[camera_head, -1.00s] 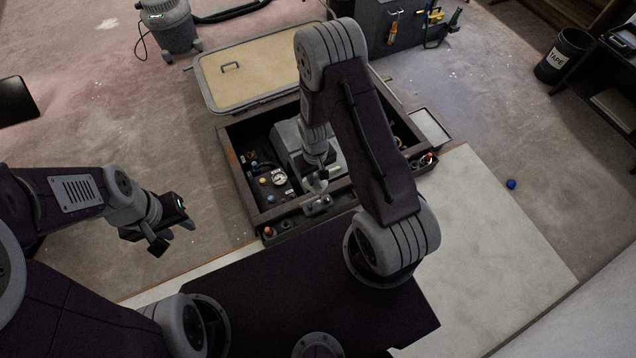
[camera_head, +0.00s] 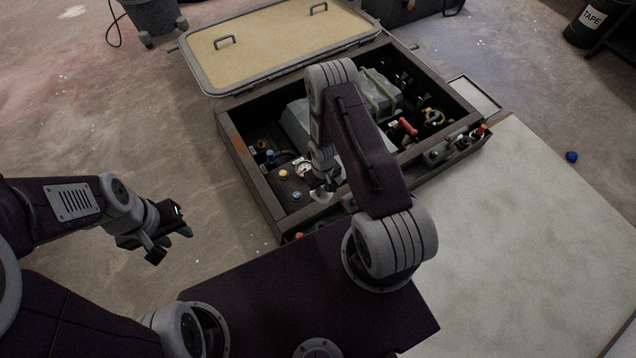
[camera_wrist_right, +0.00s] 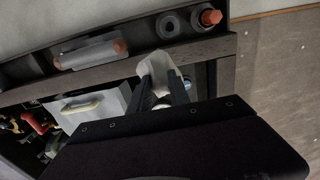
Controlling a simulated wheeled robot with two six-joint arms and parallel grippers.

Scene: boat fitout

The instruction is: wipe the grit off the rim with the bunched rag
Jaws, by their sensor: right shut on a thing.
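The dark wooden rim (camera_head: 246,172) frames a sunken box in the middle of the head view. My right gripper (camera_head: 321,184) is over the near side of the box, pointing down. It is shut on the pale bunched rag (camera_head: 320,196), which also shows in the right wrist view (camera_wrist_right: 156,66) at the fingertips, over the dark rim strip (camera_wrist_right: 207,49). I cannot tell whether the rag touches the rim. No grit on the rim can be made out. My left gripper (camera_head: 172,243) is open and empty, left of the box over bare floor.
In the box are a grey case (camera_head: 298,122), gauges and a red-handled tool (camera_head: 407,127). A ledge along the near rim holds rolls (camera_wrist_right: 168,26) and a clear tube (camera_wrist_right: 92,54). A tan lid (camera_head: 275,45) lies behind. A pale board (camera_head: 530,230) lies at right.

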